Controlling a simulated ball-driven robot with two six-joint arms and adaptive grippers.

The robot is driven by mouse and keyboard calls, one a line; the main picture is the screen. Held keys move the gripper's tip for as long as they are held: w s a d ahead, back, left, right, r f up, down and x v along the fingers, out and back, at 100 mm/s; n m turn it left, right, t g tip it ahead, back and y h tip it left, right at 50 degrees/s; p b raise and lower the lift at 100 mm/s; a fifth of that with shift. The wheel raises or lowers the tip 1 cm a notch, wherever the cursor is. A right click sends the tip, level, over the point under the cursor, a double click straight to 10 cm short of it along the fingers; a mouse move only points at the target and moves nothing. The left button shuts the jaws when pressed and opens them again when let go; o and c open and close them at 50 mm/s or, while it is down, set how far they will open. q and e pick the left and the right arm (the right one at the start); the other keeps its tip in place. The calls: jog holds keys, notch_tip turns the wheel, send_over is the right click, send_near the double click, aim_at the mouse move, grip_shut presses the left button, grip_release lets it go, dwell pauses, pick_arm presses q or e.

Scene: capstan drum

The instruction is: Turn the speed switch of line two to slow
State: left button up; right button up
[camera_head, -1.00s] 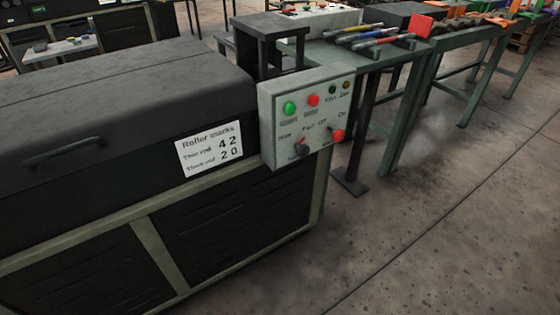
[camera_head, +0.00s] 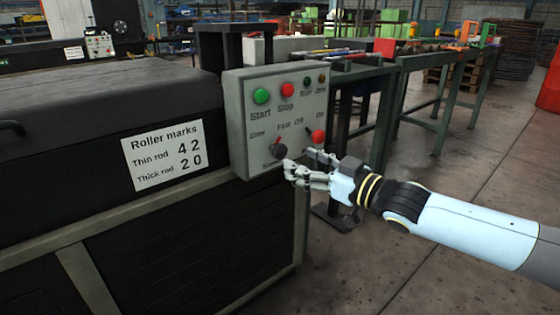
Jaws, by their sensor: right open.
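A grey control panel (camera_head: 240,135) is fixed at the right end of a dark machine. Low on it is a dark rotary knob (camera_head: 279,149) with labels around it, among them "Fast" and one that looks like "Slow". My right gripper (camera_head: 300,159) is open and empty, just below and right of this knob. Its fingers point left toward the panel; I cannot tell whether one touches it. The fingers hide part of the panel's lower edge. No line number is readable on the panel. My left gripper is not in view.
A red switch (camera_head: 318,136) marked Off and On sits right of the knob, close above my fingers. A green Start button (camera_head: 262,96) and a red Stop button (camera_head: 288,89) are higher up. Another panel (camera_head: 99,45) stands far left.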

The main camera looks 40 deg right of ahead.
aim_at(283, 153)
jog(key=w+b, duration=0.2)
jog(key=w, duration=0.1)
jog(key=shift+w+a, duration=0.3)
jog(key=shift+a, duration=0.1)
jog(key=shift+w+b, duration=0.35)
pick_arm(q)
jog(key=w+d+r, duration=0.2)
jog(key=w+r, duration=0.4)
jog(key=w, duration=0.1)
pick_arm(e)
jog(key=shift+w+r, duration=0.1)
jog(key=shift+w, duration=0.2)
jog(key=shift+w+a+r+p, duration=0.1)
jog(key=shift+w+a+p, duration=0.1)
jog(key=shift+w+p, duration=0.65)
jog(key=shift+w+a, duration=0.1)
jog(key=shift+w, duration=0.2)
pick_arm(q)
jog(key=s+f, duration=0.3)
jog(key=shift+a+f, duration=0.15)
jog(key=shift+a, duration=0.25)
pick_arm(e)
jog(key=shift+c, duration=0.3)
grip_shut()
